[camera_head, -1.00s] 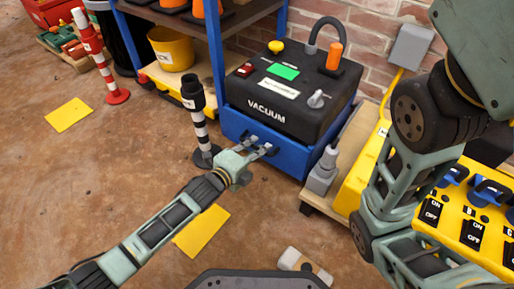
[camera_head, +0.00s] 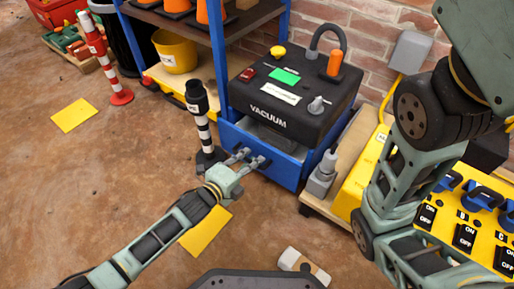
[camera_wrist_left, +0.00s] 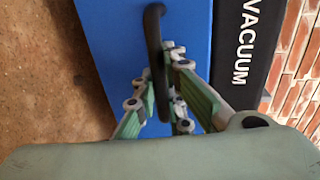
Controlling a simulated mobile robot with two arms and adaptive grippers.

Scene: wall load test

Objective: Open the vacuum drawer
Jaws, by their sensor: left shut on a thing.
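The black vacuum unit (camera_head: 285,100) stands at the back centre in the head view, with a blue drawer (camera_head: 284,171) beneath it. The drawer is partly out, with a dark gap above its front edge. My left gripper (camera_head: 250,159) is at the drawer front, shut on its black handle. In the left wrist view, the fingers (camera_wrist_left: 172,85) close around the curved handle (camera_wrist_left: 155,45) in front of the blue drawer face (camera_wrist_left: 112,50). The fingers partly hide the handle. My right arm shows at the right; its gripper is out of view.
A black-and-white striped post (camera_head: 202,125) stands close to the left of my left gripper. A yellow switch panel (camera_head: 465,228) is at the right. A grey plug-like object (camera_head: 323,172) sits right of the drawer. Open floor lies left and in front.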

